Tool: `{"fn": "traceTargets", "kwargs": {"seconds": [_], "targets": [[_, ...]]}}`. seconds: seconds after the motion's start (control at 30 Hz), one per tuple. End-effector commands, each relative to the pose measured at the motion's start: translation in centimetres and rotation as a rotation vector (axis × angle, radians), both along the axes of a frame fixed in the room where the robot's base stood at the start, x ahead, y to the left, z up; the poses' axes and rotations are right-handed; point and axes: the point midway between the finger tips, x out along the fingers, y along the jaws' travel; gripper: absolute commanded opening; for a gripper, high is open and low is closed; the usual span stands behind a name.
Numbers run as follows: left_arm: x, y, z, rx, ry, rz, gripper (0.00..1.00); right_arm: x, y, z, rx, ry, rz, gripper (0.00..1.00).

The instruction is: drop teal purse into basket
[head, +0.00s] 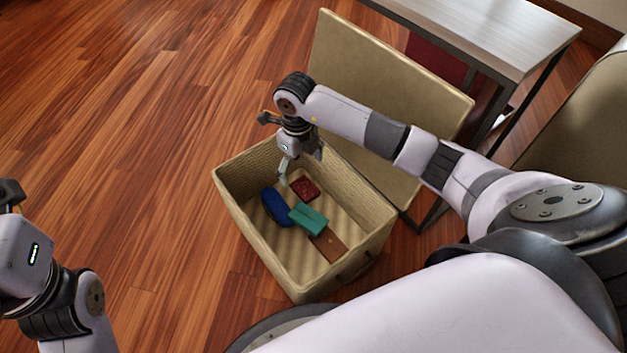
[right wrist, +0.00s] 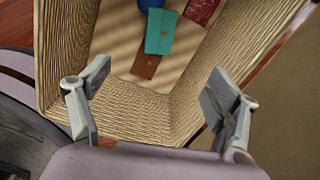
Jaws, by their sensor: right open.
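The teal purse (head: 308,219) lies inside the woven basket (head: 240,226), among other purses and partly over a brown one. It also shows in the right wrist view (right wrist: 160,32), beyond my fingers and apart from them. My right gripper (head: 298,168) is above the back part of the basket, with its fingers pointing down. In the right wrist view my right gripper (right wrist: 155,95) has its fingers wide apart with nothing between them. Part of my left arm shows at the left edge of the head view; its fingertips are not clearly visible.
A blue purse (head: 275,207), a dark red purse (head: 304,188) and a brown purse (head: 327,244) are also in the basket. The basket's lid (head: 390,90) stands open behind it. A grey-topped table (head: 480,30) is at the back right. The wooden floor (head: 130,110) on the left is clear.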

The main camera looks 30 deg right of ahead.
Motion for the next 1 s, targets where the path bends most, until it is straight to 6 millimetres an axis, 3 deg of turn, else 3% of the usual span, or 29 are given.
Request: {"fn": "traceTargets", "kwargs": {"seconds": [0.27,0.7,1.0], "targets": [[0.0,0.1,0.0,-0.002,0.001,0.001,0.40,0.1,0.0,1.6,0.001,-0.003,0.000,0.83],[0.0,0.0,0.0,-0.001,0.001,0.000,0.40,0.1,0.0,10.3,-0.001,-0.003,-0.001,0.83],[0.0,0.0,0.0,-0.001,0.001,0.000,0.40,0.0,0.0,12.0,0.000,0.001,0.000,0.83]]}}
